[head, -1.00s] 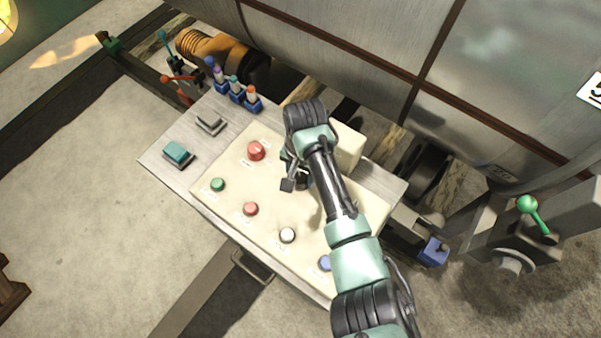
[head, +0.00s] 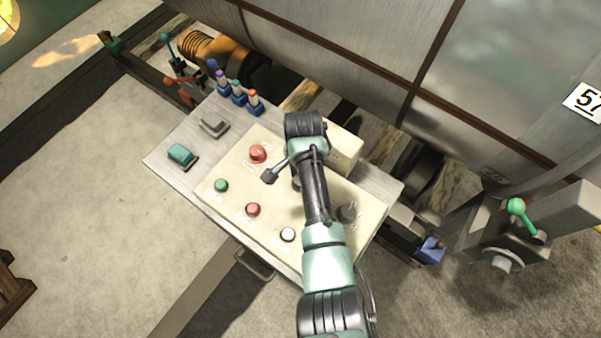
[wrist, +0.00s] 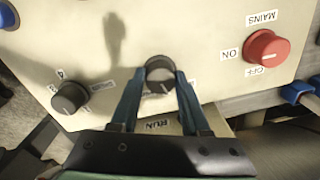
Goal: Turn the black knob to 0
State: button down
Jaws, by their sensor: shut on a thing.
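In the wrist view, my gripper (wrist: 160,78) points at the cream control panel, its two blue fingers shut on a dark round knob (wrist: 160,68) with a pale pointer mark. A RUN label lies beside this knob, partly behind the gripper. A second black knob (wrist: 70,97) stands free to the left, with a "4" label and another label too blurred to read. The free black knob also shows in the head view (head: 347,213), right of my arm. The held knob is mostly hidden under my wrist there.
A red MAINS knob (wrist: 266,48) with ON and OFF labels is at the right. The panel (head: 323,228) also carries a green button (head: 221,185), a red button (head: 253,209) and a white button (head: 288,234). A raised cream box (head: 343,155) stands close behind my wrist.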

jog(key=shift+m+p, duration=0.3)
jog(key=shift+m, duration=0.9)
jog(key=shift+c, duration=1.9)
grip_release()
jog(key=shift+r, duration=0.1)
notch_tip(320, 180, up, 13)
jog(key=b, duration=0.1)
jog(key=shift+s, duration=0.2)
jog(key=shift+d, duration=0.1)
